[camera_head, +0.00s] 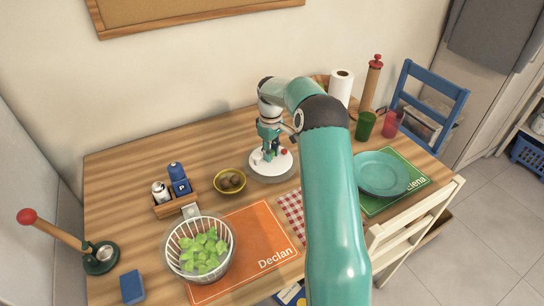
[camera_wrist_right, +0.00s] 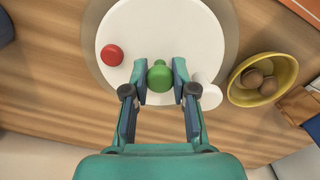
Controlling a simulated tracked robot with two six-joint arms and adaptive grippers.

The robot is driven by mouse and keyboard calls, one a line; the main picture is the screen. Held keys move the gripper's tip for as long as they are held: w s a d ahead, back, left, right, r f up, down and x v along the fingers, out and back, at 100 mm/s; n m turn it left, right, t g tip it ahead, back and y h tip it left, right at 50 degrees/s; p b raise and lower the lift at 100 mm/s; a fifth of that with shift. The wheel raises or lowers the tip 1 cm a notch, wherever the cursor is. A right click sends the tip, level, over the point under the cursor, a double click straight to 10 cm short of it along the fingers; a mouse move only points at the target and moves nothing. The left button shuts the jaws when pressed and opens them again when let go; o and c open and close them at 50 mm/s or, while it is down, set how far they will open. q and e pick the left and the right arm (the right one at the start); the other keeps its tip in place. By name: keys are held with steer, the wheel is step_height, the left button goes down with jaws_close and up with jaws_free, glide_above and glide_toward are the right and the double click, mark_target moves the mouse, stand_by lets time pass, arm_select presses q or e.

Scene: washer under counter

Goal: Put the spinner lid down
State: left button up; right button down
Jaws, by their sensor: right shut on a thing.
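The spinner lid (camera_head: 285,163) is a round white disc with a green knob and a small red button. My right gripper (camera_head: 269,148) reaches down over it from above, at the back middle of the table. In the right wrist view, the fingers of this gripper (camera_wrist_right: 160,84) are closed around the green knob of the lid (camera_wrist_right: 150,22). The lid looks level and low over the wood, with a dark shadow around its edge; I cannot tell whether it touches. The salad spinner bowl (camera_head: 176,258) stands uncovered at the front left with a white basket of green leaves. My left gripper is out of view.
A yellow bowl of brown balls (camera_head: 231,193) sits just left of the lid. A wooden caddy (camera_head: 177,206) stands farther left. An orange mat (camera_head: 265,225) and a checkered cloth (camera_head: 291,207) lie in front. Bare wood (camera_head: 215,150) lies behind the yellow bowl.

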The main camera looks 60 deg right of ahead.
steer(key=shift+f, duration=1.1)
steer(key=shift+f, duration=0.1)
steer(key=c, duration=0.9)
jaws_free()
steer(key=shift+c, duration=0.2)
step_height(320, 180, up, 12)
steer(key=shift+r+p, duration=0.1)
steer(key=shift+p, duration=0.2)
